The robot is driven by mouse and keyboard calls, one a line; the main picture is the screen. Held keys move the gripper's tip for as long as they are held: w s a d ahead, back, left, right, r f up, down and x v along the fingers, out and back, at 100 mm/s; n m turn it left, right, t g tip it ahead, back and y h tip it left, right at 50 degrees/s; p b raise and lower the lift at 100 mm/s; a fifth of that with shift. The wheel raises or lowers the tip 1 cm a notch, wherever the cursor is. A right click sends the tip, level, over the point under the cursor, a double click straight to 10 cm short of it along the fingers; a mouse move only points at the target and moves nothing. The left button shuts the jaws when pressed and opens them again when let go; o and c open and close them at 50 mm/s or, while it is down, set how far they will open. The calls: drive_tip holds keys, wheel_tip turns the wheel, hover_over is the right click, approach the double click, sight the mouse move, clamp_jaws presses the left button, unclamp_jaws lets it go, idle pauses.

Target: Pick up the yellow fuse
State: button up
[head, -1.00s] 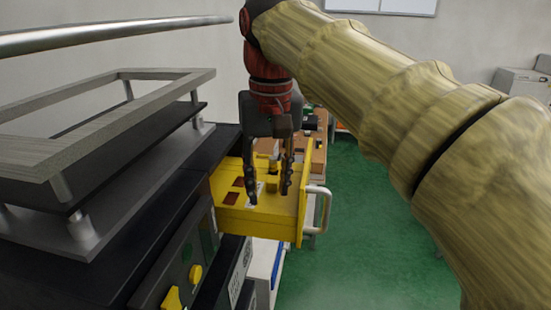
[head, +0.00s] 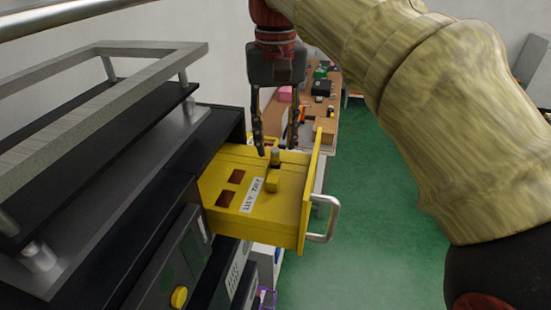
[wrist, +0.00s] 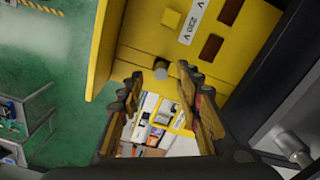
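A yellow drawer (head: 235,225) stands open from the dark cabinet, with a "FUSE 230 V" label and two reddish-brown recesses on its top. A small yellow block, seemingly the yellow fuse (head: 272,184), sits beside the label. It shows near the top of the wrist view (wrist: 171,18). A short grey-topped cylinder (head: 275,157) stands behind it and lies near my fingertips in the wrist view (wrist: 161,71). My gripper (head: 276,147) is open with nothing held, above the drawer's far part. Its fingers (wrist: 160,84) are spread. I cannot tell its exact height above the drawer.
The drawer's raised front panel (head: 311,190) and metal handle (head: 324,218) are on the right. A grey metal frame (head: 100,95) rises above the cabinet at left. A workbench (head: 325,115) with several items is behind. Green floor (head: 400,220) is open at right.

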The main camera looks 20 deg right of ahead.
sight(275, 150)
drive_tip(key=shift+a+f, duration=0.1)
drive_tip(key=shift+f, duration=1.6)
drive_tip(key=shift+c, duration=1.2)
clamp_jaws()
